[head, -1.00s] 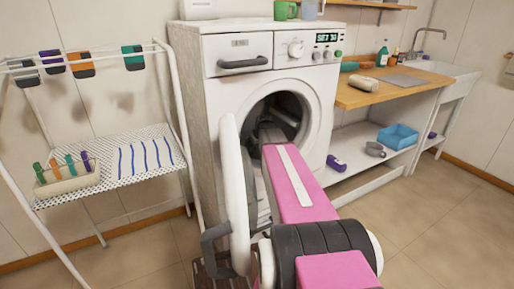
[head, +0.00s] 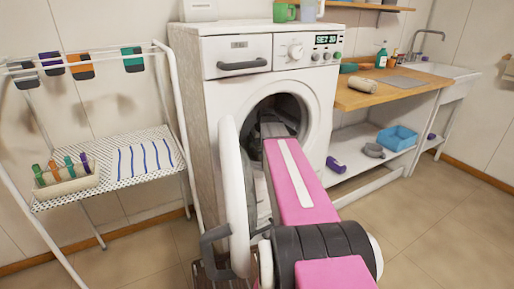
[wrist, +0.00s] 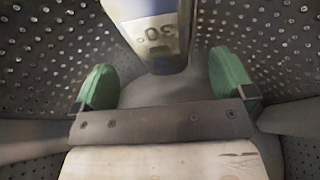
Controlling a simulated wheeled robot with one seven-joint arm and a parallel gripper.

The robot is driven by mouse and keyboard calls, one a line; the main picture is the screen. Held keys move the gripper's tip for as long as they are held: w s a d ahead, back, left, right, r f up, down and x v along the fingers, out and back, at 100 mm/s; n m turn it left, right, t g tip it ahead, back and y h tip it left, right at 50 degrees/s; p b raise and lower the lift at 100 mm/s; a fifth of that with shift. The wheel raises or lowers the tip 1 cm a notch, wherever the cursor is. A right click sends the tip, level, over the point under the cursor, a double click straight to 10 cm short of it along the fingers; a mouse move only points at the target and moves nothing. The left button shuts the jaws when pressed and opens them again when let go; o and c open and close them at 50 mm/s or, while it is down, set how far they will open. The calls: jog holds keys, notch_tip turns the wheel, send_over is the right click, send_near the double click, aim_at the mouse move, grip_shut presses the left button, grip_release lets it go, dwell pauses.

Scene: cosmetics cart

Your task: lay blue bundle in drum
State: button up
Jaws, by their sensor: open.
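The drum (head: 285,104) is the dark round opening of the white washing machine, with its door swung open to the left. My arm reaches through the opening. In the wrist view the drum's perforated metal wall (wrist: 50,40) surrounds my gripper (wrist: 163,82). Its two green-padded fingers are wide apart with nothing clamped between them. The blue bundle (wrist: 150,25), grey-blue with a pale label reading 30°, lies in the drum just beyond the fingers, its upper part cut off by the frame. My gripper and the bundle cannot be made out in the head view.
The open door (head: 234,190) stands close on the left of my arm. A wooden counter (head: 385,95) at the right holds a beige roll (head: 363,86) and a teal roll (head: 348,68). A drying rack (head: 110,165) stands at the left. The floor at the right is clear.

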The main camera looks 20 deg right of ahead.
jog(key=shift+v, duration=3.2)
